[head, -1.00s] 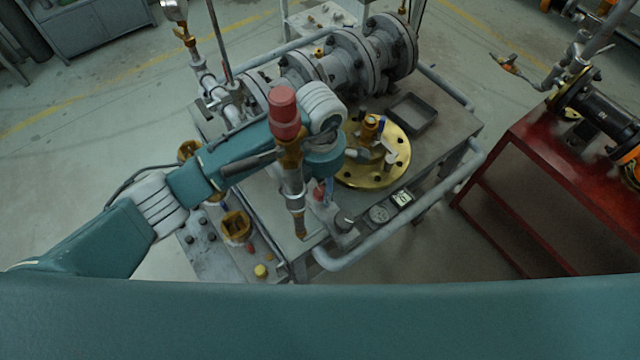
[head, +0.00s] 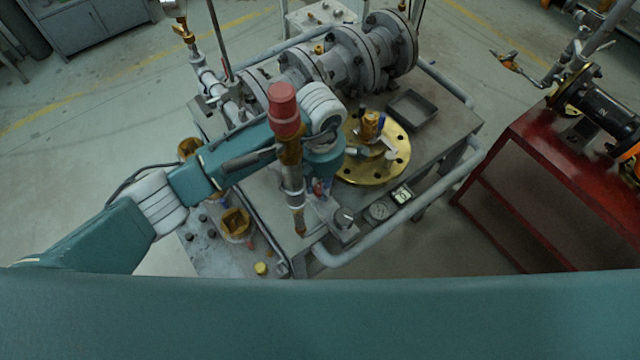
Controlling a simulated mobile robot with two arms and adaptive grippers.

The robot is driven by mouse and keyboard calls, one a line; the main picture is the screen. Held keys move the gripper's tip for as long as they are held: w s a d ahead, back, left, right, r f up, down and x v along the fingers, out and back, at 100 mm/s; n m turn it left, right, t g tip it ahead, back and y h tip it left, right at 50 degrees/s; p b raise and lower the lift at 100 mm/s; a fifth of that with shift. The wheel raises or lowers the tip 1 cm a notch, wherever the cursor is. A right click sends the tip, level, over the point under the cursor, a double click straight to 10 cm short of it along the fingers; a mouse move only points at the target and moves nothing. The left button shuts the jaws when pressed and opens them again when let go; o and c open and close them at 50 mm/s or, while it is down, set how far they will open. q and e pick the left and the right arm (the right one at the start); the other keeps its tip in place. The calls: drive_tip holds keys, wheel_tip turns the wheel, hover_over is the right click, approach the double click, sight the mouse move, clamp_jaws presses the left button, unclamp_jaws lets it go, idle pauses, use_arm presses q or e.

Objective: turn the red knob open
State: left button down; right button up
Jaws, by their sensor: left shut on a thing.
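A small red knob (head: 318,189) shows beside a blue part on the grey bench, just below the wrist of my left arm. My left gripper (head: 321,184) is at the knob and shut on it. The wrist and a standing pipe in front cover most of the fingers, so the exact grip is hidden. A larger red cylindrical cap (head: 284,103) tops that pipe (head: 293,185), in front of my left forearm. My right gripper is not in view.
A brass flange (head: 400,165) with fittings lies right of my wrist, with a grey tray (head: 412,110) behind. A large flanged valve body (head: 352,60) stands at the back. A rail (head: 400,218) edges the bench. A red table (head: 545,185) stands at the right.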

use_arm(q)
drive_tip(key=n+b, duration=0.1)
drive_tip(key=n, duration=0.2)
drive_tip(key=shift+n+b, duration=0.3)
drive_tip(key=shift+b, duration=0.05)
drive_tip(key=n+b, duration=0.2)
drive_tip(key=n, duration=0.3)
drive_tip(key=n+b, duration=0.1)
drive_tip(key=n, duration=0.4)
drive_tip(key=shift+w+r+n+b, duration=0.1)
drive_tip(key=shift+n+b, duration=0.45)
drive_tip(key=shift+n, duration=1.25)
drive_tip(key=c, duration=1.4)
unclamp_jaws()
drive_tip(key=shift+c, duration=0.2)
drive_tip(key=shift+o, duration=0.2)
